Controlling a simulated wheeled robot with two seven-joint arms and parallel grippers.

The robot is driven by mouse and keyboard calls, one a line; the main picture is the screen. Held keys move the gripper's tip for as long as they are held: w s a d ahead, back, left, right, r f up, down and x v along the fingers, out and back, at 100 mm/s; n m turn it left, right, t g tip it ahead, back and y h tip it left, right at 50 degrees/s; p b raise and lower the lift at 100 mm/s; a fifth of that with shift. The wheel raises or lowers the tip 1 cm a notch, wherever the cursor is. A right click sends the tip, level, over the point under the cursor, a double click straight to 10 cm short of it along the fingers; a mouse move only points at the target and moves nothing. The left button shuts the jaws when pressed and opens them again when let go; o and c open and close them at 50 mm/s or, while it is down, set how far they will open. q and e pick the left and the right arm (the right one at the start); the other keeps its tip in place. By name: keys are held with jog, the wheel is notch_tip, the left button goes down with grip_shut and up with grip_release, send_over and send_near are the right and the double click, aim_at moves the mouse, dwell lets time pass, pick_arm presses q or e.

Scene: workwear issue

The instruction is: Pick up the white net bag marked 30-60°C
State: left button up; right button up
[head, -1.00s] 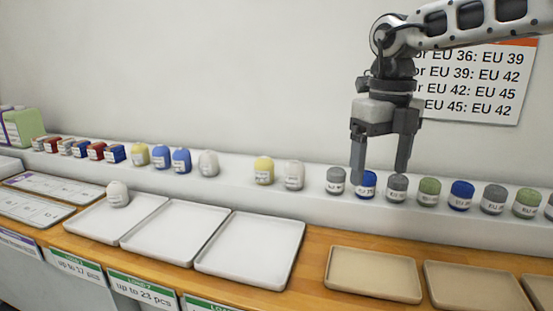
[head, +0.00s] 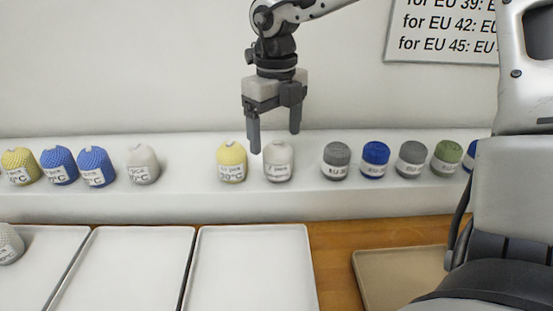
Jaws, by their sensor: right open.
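Three white net bags show. One (head: 278,164) stands upright on the white ledge beside a yellow bag; its label is only partly readable. Another (head: 143,166) stands on the ledge further left, with a label ending in °C. A third (head: 9,246) lies in the left white tray, cut by the picture edge. I cannot read 30-60°C on any of them. My left gripper is not in view.
A yellow bag (head: 231,162) stands close left of the first white bag. Blue bags (head: 96,168) and another yellow one (head: 20,166) stand further left. Grey, blue and green rolls (head: 335,162) stand to the right. White trays (head: 253,270) and a tan tray (head: 400,275) lie in front.

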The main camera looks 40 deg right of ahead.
aim_at(278, 160)
jog(key=f, duration=0.2)
jog(key=f+p, duration=0.1)
jog(key=f, duration=0.4)
jog(key=shift+w+d+f, duration=0.1)
jog(key=shift+d+f, duration=0.1)
jog(key=shift+d, duration=0.2)
jog(key=c, duration=1.1)
